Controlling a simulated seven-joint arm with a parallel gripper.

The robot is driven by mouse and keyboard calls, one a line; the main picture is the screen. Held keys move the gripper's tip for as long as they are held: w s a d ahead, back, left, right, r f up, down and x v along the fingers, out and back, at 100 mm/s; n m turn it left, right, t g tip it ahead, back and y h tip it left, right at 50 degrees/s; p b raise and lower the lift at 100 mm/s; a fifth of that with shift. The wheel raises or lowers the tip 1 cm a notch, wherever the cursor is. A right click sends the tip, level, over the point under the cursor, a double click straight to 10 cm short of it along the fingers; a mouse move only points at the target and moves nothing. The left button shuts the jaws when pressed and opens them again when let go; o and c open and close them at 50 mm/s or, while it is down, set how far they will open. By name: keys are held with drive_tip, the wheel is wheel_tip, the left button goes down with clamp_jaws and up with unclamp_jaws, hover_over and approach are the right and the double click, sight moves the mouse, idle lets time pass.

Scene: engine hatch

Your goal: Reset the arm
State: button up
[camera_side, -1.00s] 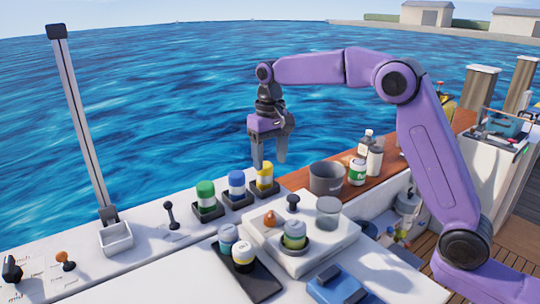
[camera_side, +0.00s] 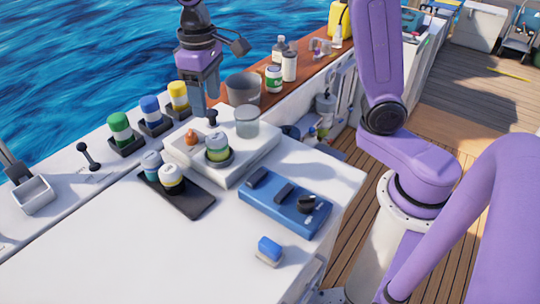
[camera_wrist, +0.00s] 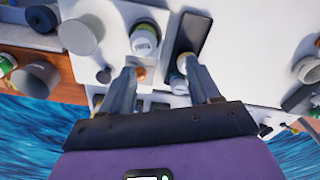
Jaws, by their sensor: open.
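My gripper (camera_side: 205,98) is open and empty, fingers pointing down, on my purple arm. In the side view it hangs above the back of the white raised block (camera_side: 236,172), near the grey pot (camera_side: 243,88) and the black knob (camera_side: 211,118). In the wrist view the two fingers of my gripper (camera_wrist: 158,68) are spread apart, with nothing held between them. A green-banded jar (camera_side: 217,148) sits in a round holder on the block, and it also shows in the wrist view (camera_wrist: 145,38).
Green (camera_side: 120,128), blue (camera_side: 151,110) and yellow (camera_side: 178,95) capped jars stand along the water-side edge. Two jars (camera_side: 172,178) stand on a black tray. A blue box (camera_side: 285,205) and a blue-and-white block (camera_side: 269,250) lie right. The front white counter (camera_side: 110,250) is clear.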

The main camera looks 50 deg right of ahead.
drive_tip(key=s+d+f+n, duration=0.2)
drive_tip(key=s+d, duration=0.1)
drive_tip(key=s, duration=0.5)
drive_tip(key=s+d+f+n, duration=0.2)
drive_tip(key=s+d+n, duration=0.1)
drive_tip(key=s, duration=0.6)
drive_tip(key=s+d+f+n, duration=0.2)
drive_tip(key=s+d+n, duration=0.1)
drive_tip(key=s, duration=0.6)
drive_tip(key=shift+s+d+f, duration=0.15)
drive_tip(key=shift+s+d, duration=0.05)
drive_tip(key=shift+d, duration=0.35)
